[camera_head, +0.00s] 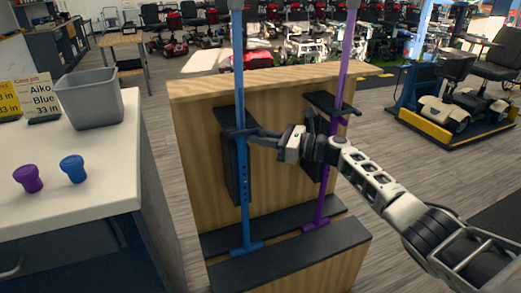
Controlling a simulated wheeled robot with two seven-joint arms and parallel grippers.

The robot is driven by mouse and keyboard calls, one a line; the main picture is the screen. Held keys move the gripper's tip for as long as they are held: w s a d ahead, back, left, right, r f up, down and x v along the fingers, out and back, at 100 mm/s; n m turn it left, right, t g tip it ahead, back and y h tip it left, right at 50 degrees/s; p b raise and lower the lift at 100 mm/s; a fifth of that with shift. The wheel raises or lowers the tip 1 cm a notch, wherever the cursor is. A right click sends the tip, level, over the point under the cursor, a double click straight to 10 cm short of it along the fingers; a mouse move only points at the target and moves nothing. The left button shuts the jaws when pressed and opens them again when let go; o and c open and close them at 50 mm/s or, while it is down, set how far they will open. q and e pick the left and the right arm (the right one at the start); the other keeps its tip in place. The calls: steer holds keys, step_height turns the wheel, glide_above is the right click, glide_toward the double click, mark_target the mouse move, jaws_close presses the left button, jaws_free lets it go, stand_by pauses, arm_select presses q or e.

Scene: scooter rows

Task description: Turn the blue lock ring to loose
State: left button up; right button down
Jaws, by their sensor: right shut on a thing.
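A blue cane (243,190) stands upright in the left slot of a wooden stand (285,170). Its blue lock ring (239,133) sits about halfway up the shaft, by a dark clamp, and is small and partly covered. My right gripper (256,136) reaches in from the right at the ring's height and is shut on the ring. The exact grip and the ring's turn are too small to tell. A row of dark holes runs down the shaft below. My left gripper is out of view.
A purple cane (325,180) stands just right of the blue one, behind my arm. The white counter (95,185) at left holds a grey bin (92,98), a purple knob (28,178), a blue knob (73,167) and cards (37,97). Scooters stand behind.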

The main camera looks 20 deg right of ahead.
steer(key=shift+g, duration=0.3)
steer(key=c, duration=1.4)
jaws_free()
steer(key=shift+w, duration=0.1)
steer(key=b+v, duration=0.1)
steer(key=v, duration=1.5)
steer(key=shift+f, duration=0.2)
